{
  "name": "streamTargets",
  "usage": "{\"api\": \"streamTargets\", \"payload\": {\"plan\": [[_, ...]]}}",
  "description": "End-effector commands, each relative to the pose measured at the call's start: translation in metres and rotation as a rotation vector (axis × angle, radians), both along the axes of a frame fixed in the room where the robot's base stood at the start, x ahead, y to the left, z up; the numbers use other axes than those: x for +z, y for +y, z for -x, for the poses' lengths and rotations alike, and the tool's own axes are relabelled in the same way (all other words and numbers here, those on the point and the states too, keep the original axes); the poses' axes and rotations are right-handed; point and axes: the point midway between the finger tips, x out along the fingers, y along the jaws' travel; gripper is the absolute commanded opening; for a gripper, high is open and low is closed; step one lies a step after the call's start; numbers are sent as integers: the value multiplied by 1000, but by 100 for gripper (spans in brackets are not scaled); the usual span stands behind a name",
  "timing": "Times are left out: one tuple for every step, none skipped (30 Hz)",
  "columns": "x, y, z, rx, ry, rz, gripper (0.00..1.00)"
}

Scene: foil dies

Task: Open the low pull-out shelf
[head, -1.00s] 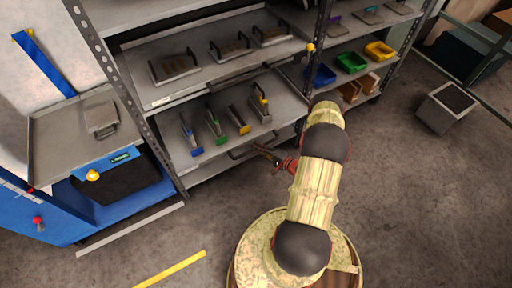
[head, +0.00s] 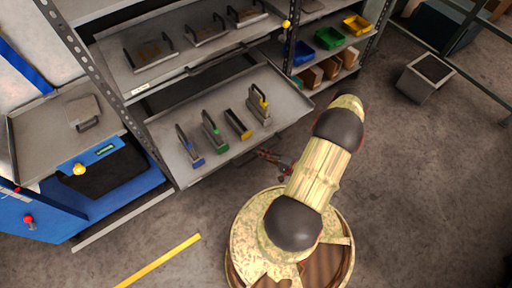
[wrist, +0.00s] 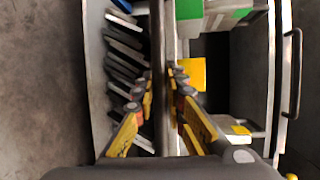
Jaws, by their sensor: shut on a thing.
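The low pull-out shelf (head: 167,142) is a grey tray in the lower part of the rack in the head view. It juts out past the rack posts and carries several metal foil dies with blue, green and yellow parts. My gripper (head: 268,155) is low at the shelf's front edge, partly hidden by my arm. In the wrist view my gripper (wrist: 163,88) has its yellow fingers on both sides of a long narrow bar, and is shut on it. The bar appears to be the shelf's front handle; its grasped part is hidden between the fingertips.
A shelf (head: 120,75) with handled plates is above. Blue, green and yellow bins (head: 328,38) stand on the right bay. A blue machine with a tray (head: 30,130) is at left. A grey box (head: 425,78) stands at right. The floor in front is mostly clear.

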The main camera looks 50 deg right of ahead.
Motion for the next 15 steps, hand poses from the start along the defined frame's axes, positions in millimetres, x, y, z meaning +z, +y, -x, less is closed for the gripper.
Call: {"api": "streamTargets", "payload": {"plan": [[-1, 0, 5, -3, 3, 0, 0], [-1, 1, 7, -3, 3, 0, 0], [-1, 1, 9, -2, 3, 1, 0], [-1, 2, 11, -1, 3, 1, 0], [-1, 2, 12, -1, 3, 1, 0], [-1, 3, 14, -1, 2, 0, 0], [-1, 3, 15, -1, 3, 1, 0], [-1, 3, 15, -1, 2, 1, 0], [-1, 3, 16, -1, 2, 1, 0], [-1, 3, 16, -1, 2, 1, 0], [-1, 3, 17, -1, 2, 1, 0], [-1, 4, 17, -1, 2, 1, 0], [-1, 4, 17, 0, 2, 1, 0], [-1, 4, 17, 0, 2, 1, 0], [-1, 4, 17, 1, 2, 2, 0]]}}
